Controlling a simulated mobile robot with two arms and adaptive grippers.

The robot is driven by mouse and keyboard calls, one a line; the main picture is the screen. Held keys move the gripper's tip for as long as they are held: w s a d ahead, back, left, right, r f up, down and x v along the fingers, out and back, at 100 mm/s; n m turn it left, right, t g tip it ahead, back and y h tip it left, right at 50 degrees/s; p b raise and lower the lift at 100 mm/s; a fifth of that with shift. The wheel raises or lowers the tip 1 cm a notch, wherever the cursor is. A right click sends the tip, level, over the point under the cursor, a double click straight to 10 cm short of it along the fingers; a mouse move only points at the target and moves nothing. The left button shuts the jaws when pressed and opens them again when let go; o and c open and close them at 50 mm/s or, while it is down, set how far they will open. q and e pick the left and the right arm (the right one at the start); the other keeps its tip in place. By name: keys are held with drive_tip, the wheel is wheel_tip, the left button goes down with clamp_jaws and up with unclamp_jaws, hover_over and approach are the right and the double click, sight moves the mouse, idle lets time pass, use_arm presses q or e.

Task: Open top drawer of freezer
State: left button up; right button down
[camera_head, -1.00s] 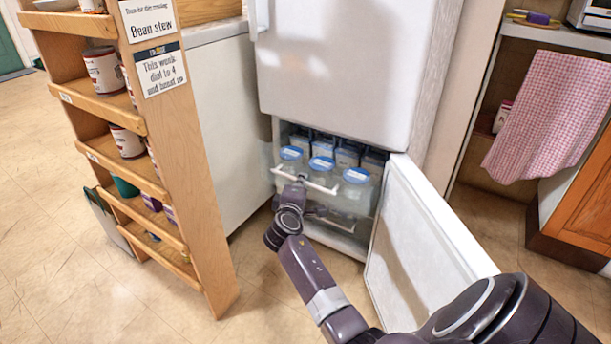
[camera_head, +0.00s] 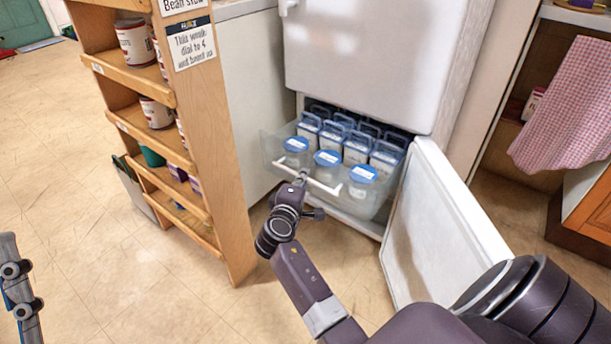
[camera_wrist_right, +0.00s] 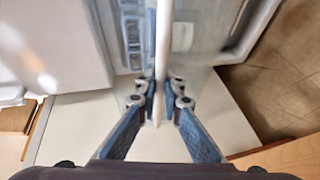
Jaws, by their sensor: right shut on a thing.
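The freezer's top drawer (camera_head: 272,149) is a clear bin pulled part way out of the lower compartment of the white fridge (camera_head: 360,60). Its white bar handle (camera_head: 322,186) runs across the front. My right gripper (camera_head: 302,178) is at the handle's left part, and the right wrist view shows its fingers (camera_wrist_right: 160,105) closed around the white bar (camera_wrist_right: 163,45). The freezer door (camera_head: 440,225) stands open to the right.
The drawer holds several blue-lidded tubs (camera_head: 328,158) and white-and-blue boxes (camera_head: 357,147). A wooden shelf rack (camera_head: 225,190) with cans stands close on the left. The floor (camera_head: 130,285) in front is clear. A pink checked cloth (camera_head: 570,105) hangs at right.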

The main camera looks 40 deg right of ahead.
drive_tip(key=c, duration=2.3)
unclamp_jaws()
drive_tip(key=v, duration=0.7)
drive_tip(key=shift+s+a, duration=0.2)
